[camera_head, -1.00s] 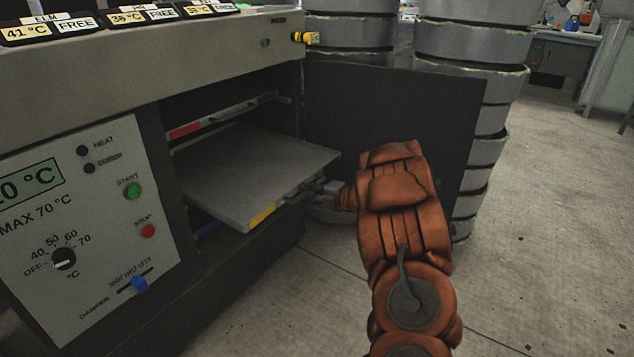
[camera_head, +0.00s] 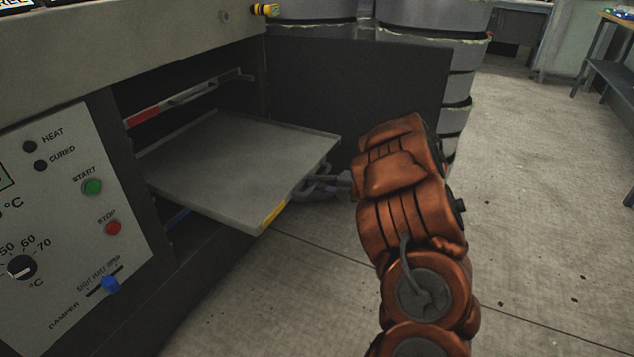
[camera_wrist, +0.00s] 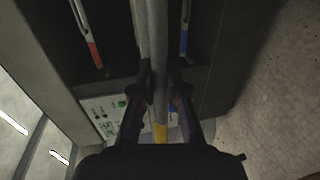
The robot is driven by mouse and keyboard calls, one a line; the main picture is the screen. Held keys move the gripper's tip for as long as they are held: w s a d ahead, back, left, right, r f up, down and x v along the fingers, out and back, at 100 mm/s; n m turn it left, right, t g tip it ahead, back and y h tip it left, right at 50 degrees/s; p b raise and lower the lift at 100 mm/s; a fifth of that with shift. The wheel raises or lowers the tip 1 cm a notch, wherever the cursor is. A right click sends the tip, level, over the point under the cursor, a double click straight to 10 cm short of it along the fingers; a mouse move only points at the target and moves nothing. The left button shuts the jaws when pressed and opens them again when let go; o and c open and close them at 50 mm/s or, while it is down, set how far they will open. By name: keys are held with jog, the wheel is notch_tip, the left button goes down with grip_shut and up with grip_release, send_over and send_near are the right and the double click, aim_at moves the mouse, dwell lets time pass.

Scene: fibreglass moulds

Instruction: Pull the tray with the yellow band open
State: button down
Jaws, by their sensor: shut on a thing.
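The tray with the yellow band (camera_head: 235,165) is a flat grey tray that sticks out of the oven, level, with its yellow band (camera_head: 274,214) at the near front corner. My gripper (camera_head: 318,186) is at the tray's front edge, partly hidden behind the orange arm. In the wrist view my gripper (camera_wrist: 160,98) has its two fingers closed on the tray's front handle, with the yellow band (camera_wrist: 161,132) just below them.
A red-banded tray (camera_head: 143,116) sits inside above, and a blue-banded one (camera_head: 178,217) below. The dark oven door (camera_head: 390,85) stands open behind. A control panel (camera_head: 60,215) is at left. Grey moulds (camera_head: 455,60) are stacked behind the door. Floor at right is clear.

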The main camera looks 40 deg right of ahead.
jog(key=c, duration=1.2)
grip_release()
jog(key=shift+v, duration=6)
jog(key=shift+w+d, duration=0.1)
